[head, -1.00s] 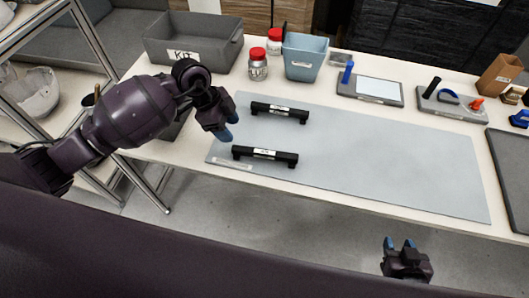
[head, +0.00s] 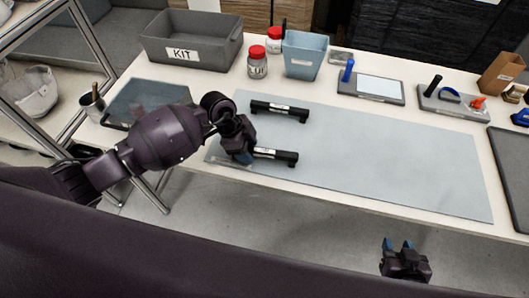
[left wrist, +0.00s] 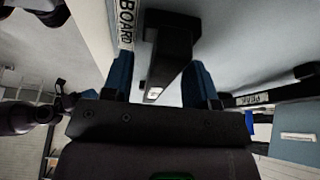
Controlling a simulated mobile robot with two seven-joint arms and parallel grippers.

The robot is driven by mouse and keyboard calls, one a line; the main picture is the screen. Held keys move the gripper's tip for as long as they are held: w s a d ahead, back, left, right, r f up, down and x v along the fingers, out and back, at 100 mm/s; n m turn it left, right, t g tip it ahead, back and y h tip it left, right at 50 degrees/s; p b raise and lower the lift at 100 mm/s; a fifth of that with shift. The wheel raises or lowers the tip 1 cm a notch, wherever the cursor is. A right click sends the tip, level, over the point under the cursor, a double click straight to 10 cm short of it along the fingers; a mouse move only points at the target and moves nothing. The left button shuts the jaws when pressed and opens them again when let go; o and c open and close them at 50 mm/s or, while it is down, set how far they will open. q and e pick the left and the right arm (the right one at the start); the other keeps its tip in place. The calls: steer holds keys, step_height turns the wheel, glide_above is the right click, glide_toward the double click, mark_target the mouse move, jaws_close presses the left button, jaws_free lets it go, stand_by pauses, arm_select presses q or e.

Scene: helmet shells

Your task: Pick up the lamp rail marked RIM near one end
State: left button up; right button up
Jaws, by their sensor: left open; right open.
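Two black lamp rails with white labels lie on the grey mat (head: 390,160). The near rail (head: 282,157) has its left end hidden behind my left gripper (head: 241,157). In the left wrist view this rail (left wrist: 172,50) runs between the two blue fingers of my open left gripper (left wrist: 160,68); its label is too foreshortened to read. I cannot tell whether the fingers reach down beside it. The far rail (head: 280,110) lies behind it; its label seems to read PEAK in the left wrist view (left wrist: 262,98). My right gripper (head: 398,244) is open and empty, off the table's front edge.
A grey KIT bin (head: 193,45), red-lidded jars (head: 257,62) and a blue bin (head: 303,55) stand at the back. A clear-topped grey tray (head: 148,98) is left of the mat. Tool trays (head: 453,102) stand at the back right. The mat's right part is clear.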

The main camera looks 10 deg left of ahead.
arm_select(q)
jaws_close()
stand_by(0.3)
steer(key=shift+r, duration=0.1)
